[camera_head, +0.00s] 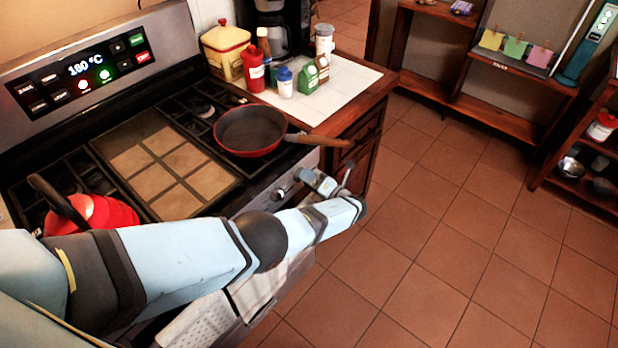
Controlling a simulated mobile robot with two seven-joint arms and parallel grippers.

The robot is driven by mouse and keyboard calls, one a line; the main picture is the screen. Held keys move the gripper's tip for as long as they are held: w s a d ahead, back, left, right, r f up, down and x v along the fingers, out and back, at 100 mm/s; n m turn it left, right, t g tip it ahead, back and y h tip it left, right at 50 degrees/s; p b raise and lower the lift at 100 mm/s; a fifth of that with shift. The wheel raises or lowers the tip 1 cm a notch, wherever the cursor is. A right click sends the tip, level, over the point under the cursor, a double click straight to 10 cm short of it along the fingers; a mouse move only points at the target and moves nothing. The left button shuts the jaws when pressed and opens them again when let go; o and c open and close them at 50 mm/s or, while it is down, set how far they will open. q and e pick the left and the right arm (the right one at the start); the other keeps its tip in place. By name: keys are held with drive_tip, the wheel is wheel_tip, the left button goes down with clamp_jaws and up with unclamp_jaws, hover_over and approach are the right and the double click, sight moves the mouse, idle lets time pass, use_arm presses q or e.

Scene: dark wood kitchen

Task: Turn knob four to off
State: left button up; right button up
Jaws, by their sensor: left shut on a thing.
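My left arm reaches in from the left across the front of the stove (258,187). My left gripper (306,177) is bent back against the right end of the stove's front panel, shut on a stove knob that its fingers mostly hide. Another silver knob (278,193) shows just left of it on the panel. My arm covers the panel further left, so any other knobs there are hidden. I cannot read the knob's number or setting. My right gripper is not in view.
A red pan (250,131) sits on the right burner, its wooden handle (318,140) jutting out above my gripper. A red kettle (92,213) stands at left. Towels (225,305) hang on the oven front. Bottles stand on the counter (345,84). The tiled floor (450,220) at right is clear.

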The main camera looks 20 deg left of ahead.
use_arm(q)
drive_tip(key=shift+w+r+m, duration=0.1)
drive_tip(key=shift+w+m, duration=0.05)
drive_tip(key=shift+m, duration=1.95)
drive_tip(key=o, duration=0.9)
drive_tip(key=shift+o, duration=0.2)
